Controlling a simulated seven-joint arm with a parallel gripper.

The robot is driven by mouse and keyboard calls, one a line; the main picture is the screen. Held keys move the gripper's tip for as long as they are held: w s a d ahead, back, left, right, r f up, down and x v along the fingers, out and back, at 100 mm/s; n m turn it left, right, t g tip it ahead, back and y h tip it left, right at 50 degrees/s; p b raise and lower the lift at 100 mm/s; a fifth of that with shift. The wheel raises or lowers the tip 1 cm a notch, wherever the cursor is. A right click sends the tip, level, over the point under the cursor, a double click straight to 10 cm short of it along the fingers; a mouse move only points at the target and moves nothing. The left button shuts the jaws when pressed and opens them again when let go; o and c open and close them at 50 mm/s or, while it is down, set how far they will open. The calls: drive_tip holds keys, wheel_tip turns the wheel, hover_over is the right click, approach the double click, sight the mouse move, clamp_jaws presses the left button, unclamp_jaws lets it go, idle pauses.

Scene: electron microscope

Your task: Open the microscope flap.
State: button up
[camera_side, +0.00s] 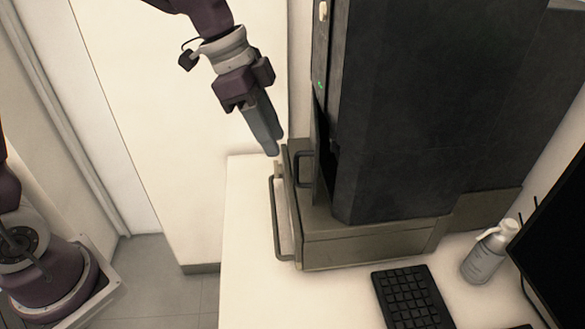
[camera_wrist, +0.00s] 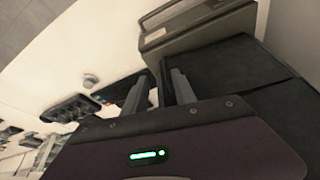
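The microscope (camera_side: 400,110) is a tall dark cabinet on a grey-beige base (camera_side: 365,243). A thin dark panel, which seems to be the flap (camera_side: 318,150), stands on its left face, with a small dark handle (camera_side: 302,168) at its lower edge. A dark gap shows behind the panel; I cannot tell how far it is open. My gripper (camera_side: 276,147) points down, just left of the flap and above the base's left end, apart from the handle. Its two grey fingers show a gap between them in the wrist view (camera_wrist: 173,77), with nothing held.
A long bar handle (camera_side: 277,218) sticks out from the base's left side, below my gripper. A keyboard (camera_side: 412,297), a pump bottle (camera_side: 485,255) and a monitor (camera_side: 555,230) stand at the right. The white tabletop (camera_side: 245,255) is clear at the left.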

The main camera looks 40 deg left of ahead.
sight(296, 180)
drive_tip(key=shift+m+h, duration=0.3)
drive_tip(key=shift+m, duration=0.2)
drive_tip(key=x, duration=0.3)
drive_tip(key=w+x, duration=0.1)
drive_tip(key=x, duration=0.5)
drive_tip(key=shift+w+f, duration=0.1)
drive_tip(key=shift+w, duration=0.2)
drive_tip(key=shift+c, duration=0.2)
clamp_jaws()
